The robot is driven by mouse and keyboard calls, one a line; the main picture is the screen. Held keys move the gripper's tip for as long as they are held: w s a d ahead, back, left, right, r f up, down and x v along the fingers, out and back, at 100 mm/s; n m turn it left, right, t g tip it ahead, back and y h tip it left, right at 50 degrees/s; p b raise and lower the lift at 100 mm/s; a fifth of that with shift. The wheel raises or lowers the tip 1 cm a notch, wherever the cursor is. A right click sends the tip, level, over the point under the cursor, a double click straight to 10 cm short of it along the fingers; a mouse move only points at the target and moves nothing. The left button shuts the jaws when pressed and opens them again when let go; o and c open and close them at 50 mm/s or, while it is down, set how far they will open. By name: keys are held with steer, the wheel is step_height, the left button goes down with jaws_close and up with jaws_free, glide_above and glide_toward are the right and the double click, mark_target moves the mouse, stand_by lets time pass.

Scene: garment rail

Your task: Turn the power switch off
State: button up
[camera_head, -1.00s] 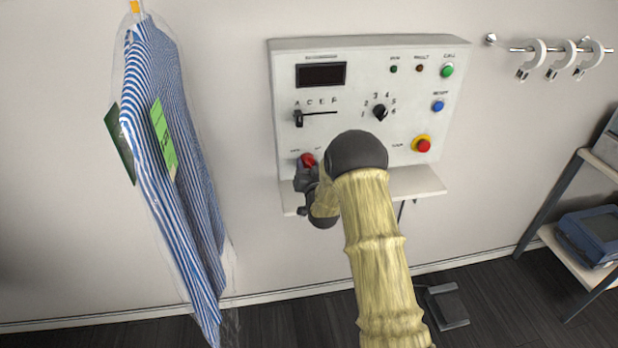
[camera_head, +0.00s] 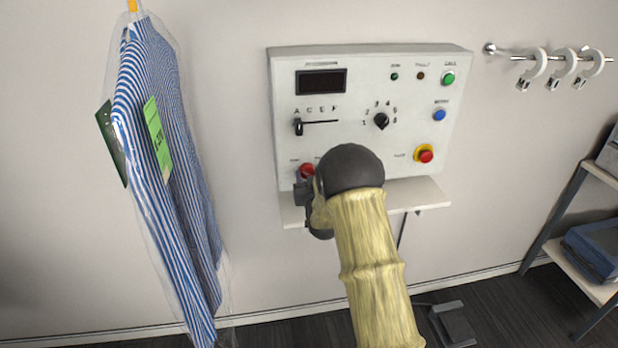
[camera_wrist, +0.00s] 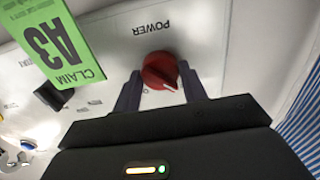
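The power switch is a round red rotary knob (camera_head: 307,169) at the lower left of the white wall panel (camera_head: 345,90). The wrist view shows it upside down, as a red knob (camera_wrist: 160,70) beside the word POWER, with a pale pointer mark near its lower right edge. My gripper (camera_head: 303,188) is at the knob, partly hidden by my arm. In the wrist view its two dark fingers (camera_wrist: 160,88) stand on either side of the knob, seemingly with slim gaps. Whether they touch it is hard to tell.
The panel also carries a slider (camera_head: 298,127), a numbered dial (camera_head: 381,121), green and blue buttons and a red emergency button (camera_head: 425,155). A ledge (camera_head: 420,194) juts out below. A bagged striped shirt (camera_head: 165,170) hangs left. A green claim tag (camera_wrist: 55,45) covers part of the wrist view.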

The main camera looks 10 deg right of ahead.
steer(key=o, duration=0.4)
steer(key=shift+c, duration=0.2)
steer(key=s+b, duration=0.4)
steer(key=s, duration=1.3)
steer(key=shift+s, duration=0.2)
steer(key=s+r+g+p, duration=0.2)
steer(key=s+g+p, duration=0.5)
steer(key=s+g, duration=0.8)
steer(key=s, duration=0.8)
